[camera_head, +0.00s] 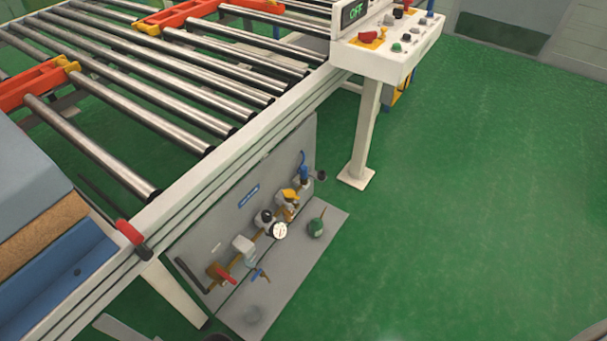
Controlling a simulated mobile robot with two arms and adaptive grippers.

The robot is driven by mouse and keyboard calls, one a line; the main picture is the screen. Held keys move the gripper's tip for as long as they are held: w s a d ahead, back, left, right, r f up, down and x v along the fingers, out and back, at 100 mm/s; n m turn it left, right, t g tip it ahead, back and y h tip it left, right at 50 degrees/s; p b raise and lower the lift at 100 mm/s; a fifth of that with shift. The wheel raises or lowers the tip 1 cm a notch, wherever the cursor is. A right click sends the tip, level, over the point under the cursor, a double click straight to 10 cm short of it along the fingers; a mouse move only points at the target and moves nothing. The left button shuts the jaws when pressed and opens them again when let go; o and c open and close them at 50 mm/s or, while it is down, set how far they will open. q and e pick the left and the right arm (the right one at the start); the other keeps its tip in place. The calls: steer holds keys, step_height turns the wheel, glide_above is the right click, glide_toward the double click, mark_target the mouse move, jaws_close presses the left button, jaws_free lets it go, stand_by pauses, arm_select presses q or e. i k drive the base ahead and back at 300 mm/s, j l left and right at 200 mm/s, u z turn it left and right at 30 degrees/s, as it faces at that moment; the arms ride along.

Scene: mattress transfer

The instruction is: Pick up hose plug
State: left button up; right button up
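A grey panel (222,222) with a pneumatic line stands under the near side of the roller conveyor. Its brass line carries a red-handled valve (222,275), a white block (243,246), a round gauge (280,230) and a yellow-topped fitting (289,196). A blue fitting (304,174) with a short curved blue piece above it is at the far end. A small blue part (261,274) sits low by the plate, and a green rounded part (316,228) stands on it. I cannot tell for sure which one is the hose plug. Neither gripper is recognisable in view.
The roller conveyor (130,180) fills the upper left, with a mattress-like stack (45,230) at its left edge. A control console (388,45) on a white post (364,130) stands beyond the panel. The green floor (460,210) at right is clear.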

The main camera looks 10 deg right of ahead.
mark_target(304, 169)
steer(key=i+l+u, duration=0.1)
steer(key=l+u, duration=0.35)
steer(key=u, duration=0.3)
steer(key=l+u, duration=0.35)
steer(key=i+j, duration=0.05)
